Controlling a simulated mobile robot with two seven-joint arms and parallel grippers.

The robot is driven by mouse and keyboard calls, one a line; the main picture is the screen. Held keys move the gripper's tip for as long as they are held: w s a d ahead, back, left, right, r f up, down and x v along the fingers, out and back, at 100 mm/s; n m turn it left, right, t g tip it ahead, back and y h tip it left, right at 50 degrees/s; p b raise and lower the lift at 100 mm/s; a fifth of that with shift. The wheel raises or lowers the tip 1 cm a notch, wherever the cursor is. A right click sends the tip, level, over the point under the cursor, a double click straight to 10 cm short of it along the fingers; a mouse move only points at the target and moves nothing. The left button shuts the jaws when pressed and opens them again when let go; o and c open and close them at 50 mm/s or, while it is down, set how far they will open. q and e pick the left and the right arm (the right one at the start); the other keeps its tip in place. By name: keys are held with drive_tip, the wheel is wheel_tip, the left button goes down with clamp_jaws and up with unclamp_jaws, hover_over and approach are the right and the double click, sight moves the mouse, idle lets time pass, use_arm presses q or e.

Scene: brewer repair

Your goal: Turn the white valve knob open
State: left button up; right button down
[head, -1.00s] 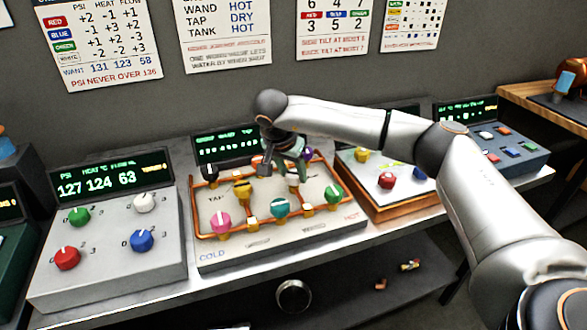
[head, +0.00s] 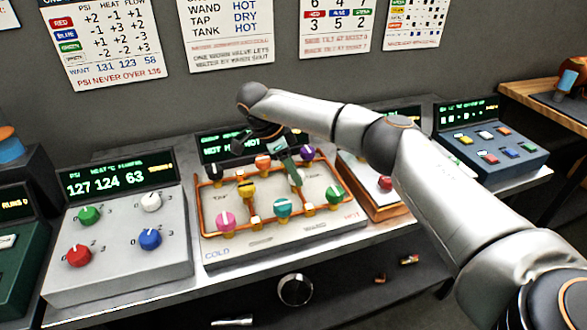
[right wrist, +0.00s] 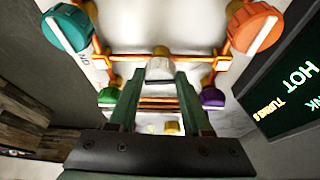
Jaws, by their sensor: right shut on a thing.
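The white valve knob (head: 296,180) is on the copper-piped valve board (head: 215,246) in the middle of the bench, partly hidden by my gripper in the head view. In the right wrist view the white knob (right wrist: 160,67) stands between my fingertips. My right gripper (head: 291,171) reaches down from behind with its green fingers shut on this knob. The right wrist view shows one finger on each side of it. How far the knob is turned I cannot tell. My left gripper is not in view.
Close around it are the yellow (head: 246,190), teal (head: 283,207), green (head: 334,194), orange (head: 263,162) and purple (head: 307,153) knobs. A pink knob (head: 226,220) is at the board's front left. A grey four-knob panel (head: 115,265) stands left. A display (head: 222,148) stands behind the board.

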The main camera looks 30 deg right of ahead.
drive_tip(key=shift+r+m, duration=0.1)
drive_tip(key=shift+m, duration=0.6)
drive_tip(key=shift+c, duration=1.7)
unclamp_jaws()
drive_tip(key=v, duration=1.2)
drive_tip(key=shift+w+r, duration=0.25)
drive_tip(key=shift+d+f, duration=0.1)
